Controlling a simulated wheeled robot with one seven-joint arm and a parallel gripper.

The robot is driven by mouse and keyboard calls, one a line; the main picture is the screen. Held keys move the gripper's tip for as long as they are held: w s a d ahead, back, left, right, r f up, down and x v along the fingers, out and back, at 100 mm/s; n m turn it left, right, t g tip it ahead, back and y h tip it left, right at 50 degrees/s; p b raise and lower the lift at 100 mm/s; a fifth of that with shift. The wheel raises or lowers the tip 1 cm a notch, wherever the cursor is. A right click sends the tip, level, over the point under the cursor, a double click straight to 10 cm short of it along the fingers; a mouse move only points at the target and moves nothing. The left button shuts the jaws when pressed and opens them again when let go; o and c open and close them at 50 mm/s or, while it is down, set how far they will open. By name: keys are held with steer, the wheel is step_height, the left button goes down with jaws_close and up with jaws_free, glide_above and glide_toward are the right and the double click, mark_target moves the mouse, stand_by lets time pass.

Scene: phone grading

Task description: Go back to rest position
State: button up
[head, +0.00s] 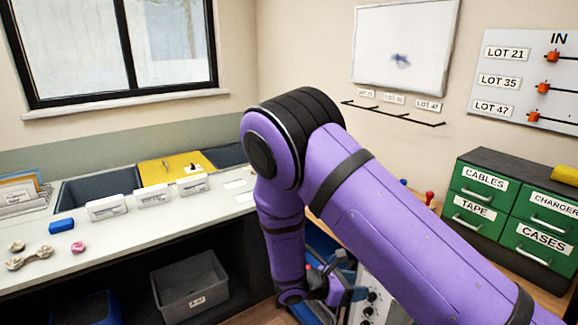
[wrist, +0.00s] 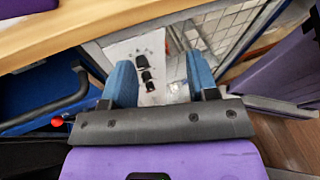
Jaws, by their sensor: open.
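My gripper (wrist: 161,84) is open in the wrist view. Its two blue fingers stand apart with nothing between them. Behind the gap is a pale panel (wrist: 128,48) with several black knobs. In the head view my purple arm bends down past the counter's right end. My gripper (head: 346,284) is low there, beside the knobbed panel (head: 370,300), and my forearm hides part of that area. I cannot tell whether the fingers touch the panel.
The counter (head: 130,235) on the left holds white boxes, a blue block (head: 61,226) and a yellow tray (head: 172,167). A grey bin (head: 190,287) sits beneath. A green drawer cabinet (head: 520,215) stands at right. In the wrist view a wooden edge (wrist: 120,22) lies close by.

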steer(key=s+d+r+m+g+y, duration=0.1)
steer(key=s+d+r+m+y, duration=0.2)
steer(key=r, duration=0.5)
steer(key=s+d+r+m+g+y, duration=0.25)
steer(key=r+m, duration=0.35)
steer(key=r, duration=0.3)
steer(key=s+d+r+m+g+y, duration=0.1)
steer(key=s+d+r+m+y, duration=0.2)
steer(key=r, duration=0.5)
steer(key=s+d+r+m+t+y, duration=0.2)
steer(key=s+r+m+t, duration=0.1)
steer(key=s+r+m, duration=0.2)
steer(key=s+d+r+m+t+y, duration=0.3)
steer(key=s+r+m, duration=0.2)
steer(key=s+r, duration=0.4)
steer(key=shift+s, duration=0.65)
steer(key=shift+y, duration=0.25)
